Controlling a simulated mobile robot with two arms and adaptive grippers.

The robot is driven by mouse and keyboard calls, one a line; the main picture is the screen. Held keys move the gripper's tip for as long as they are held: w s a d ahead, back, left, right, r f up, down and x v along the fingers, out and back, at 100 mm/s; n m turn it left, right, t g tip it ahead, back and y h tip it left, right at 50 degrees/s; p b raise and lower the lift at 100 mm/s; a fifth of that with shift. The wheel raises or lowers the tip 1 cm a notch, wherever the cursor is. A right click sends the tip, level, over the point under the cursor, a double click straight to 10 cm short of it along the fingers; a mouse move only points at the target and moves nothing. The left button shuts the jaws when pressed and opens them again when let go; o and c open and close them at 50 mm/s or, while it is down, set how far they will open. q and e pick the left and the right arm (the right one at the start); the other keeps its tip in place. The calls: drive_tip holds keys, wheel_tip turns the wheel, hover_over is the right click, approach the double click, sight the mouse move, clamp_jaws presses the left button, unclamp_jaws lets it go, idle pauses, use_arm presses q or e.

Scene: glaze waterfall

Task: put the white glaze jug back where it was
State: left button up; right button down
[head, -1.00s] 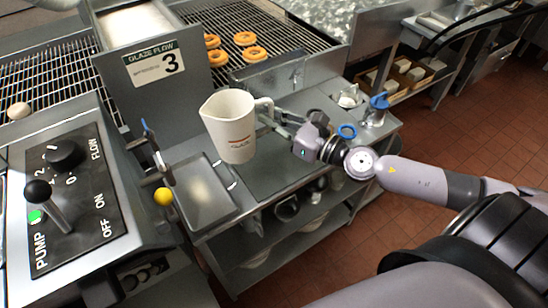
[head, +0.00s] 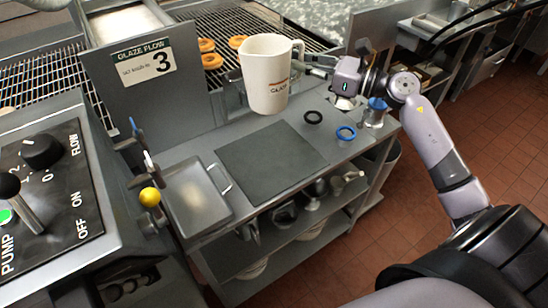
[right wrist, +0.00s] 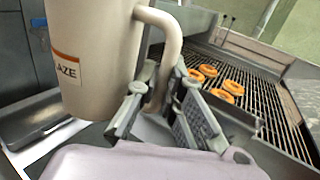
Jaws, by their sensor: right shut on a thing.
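The white glaze jug (head: 265,82) is upright in the air above the back of the steel counter. My right gripper (head: 312,63) comes from its right and is shut on its handle. In the right wrist view the jug (right wrist: 95,50) fills the left side, and the fingers (right wrist: 160,105) sit on both sides of the handle's lower part. A dark square mat (head: 268,160) lies bare on the counter, below and in front of the jug. My left gripper is not in view.
A blue-topped metal container (head: 375,115) stands at the counter's right end.

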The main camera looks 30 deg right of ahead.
wheel_tip(320, 180, down, 20)
drive_tip(key=shift+r, duration=0.2)
idle(0.4)
drive_tip(key=c, duration=2.1)
unclamp_jaws()
drive_tip(key=shift+f, duration=0.1)
drive_tip(key=shift+c, duration=0.2)
drive_tip(key=o, duration=0.4)
drive_tip(key=shift+o, duration=0.2)
drive_tip(key=b+v, duration=0.2)
drive_tip(key=v, duration=0.9)
drive_tip(key=shift+d+b, duration=0.1)
drive_tip(key=shift+b, duration=0.3)
drive_tip(key=shift+s+d, duration=0.25)
drive_tip(key=shift+s, duration=0.2)
